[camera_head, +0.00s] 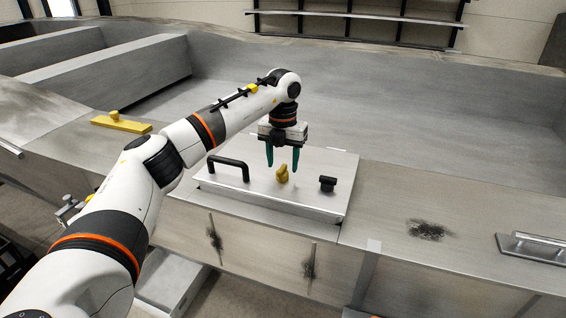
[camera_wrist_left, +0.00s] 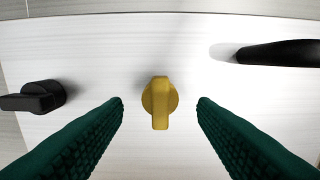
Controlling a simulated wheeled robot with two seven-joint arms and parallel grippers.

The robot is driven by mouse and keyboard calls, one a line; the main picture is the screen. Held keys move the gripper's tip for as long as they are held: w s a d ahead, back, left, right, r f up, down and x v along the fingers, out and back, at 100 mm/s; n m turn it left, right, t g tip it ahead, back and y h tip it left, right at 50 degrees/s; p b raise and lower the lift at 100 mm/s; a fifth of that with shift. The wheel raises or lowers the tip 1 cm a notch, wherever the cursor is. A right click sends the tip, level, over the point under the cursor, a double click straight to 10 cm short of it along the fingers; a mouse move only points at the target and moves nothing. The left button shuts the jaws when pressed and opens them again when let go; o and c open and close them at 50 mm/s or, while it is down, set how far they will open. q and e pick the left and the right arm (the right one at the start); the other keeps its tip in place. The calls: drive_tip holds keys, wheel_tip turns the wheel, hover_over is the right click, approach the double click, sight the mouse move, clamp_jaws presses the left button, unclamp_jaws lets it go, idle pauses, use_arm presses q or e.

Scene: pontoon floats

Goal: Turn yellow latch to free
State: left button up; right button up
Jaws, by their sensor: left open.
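The yellow latch (camera_head: 283,173) is a small turn knob standing on a pale metal lid plate (camera_head: 235,196). In the left wrist view the yellow latch (camera_wrist_left: 160,102) has a round base and a bar that points toward the bottom of the picture. My left gripper (camera_head: 282,166) is open above the plate, pointing down, with green fingers. In the left wrist view its fingers (camera_wrist_left: 160,105) show on either side of the latch, apart from it, with nothing between them but the view of the latch. My right gripper is not in view.
On the same plate, a black handle (camera_head: 229,167) stands left of the latch and a black knob (camera_head: 327,184) right of it. A yellow bar with a knob (camera_head: 121,122) lies on the ledge further left. A metal handle (camera_head: 533,248) is at the far right.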

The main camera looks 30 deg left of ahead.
sight(281, 180)
use_arm(q)
drive_tip(key=shift+s+f, duration=0.1)
drive_tip(key=shift+f, duration=0.75)
drive_tip(key=shift+s+f+p, duration=0.1)
drive_tip(key=shift+f+p, duration=0.1)
drive_tip(key=shift+p, duration=0.1)
drive_tip(key=shift+f, duration=0.15)
drive_tip(key=shift+c, duration=0.6)
drive_tip(key=c, duration=0.8)
drive_tip(key=shift+c, duration=0.2)
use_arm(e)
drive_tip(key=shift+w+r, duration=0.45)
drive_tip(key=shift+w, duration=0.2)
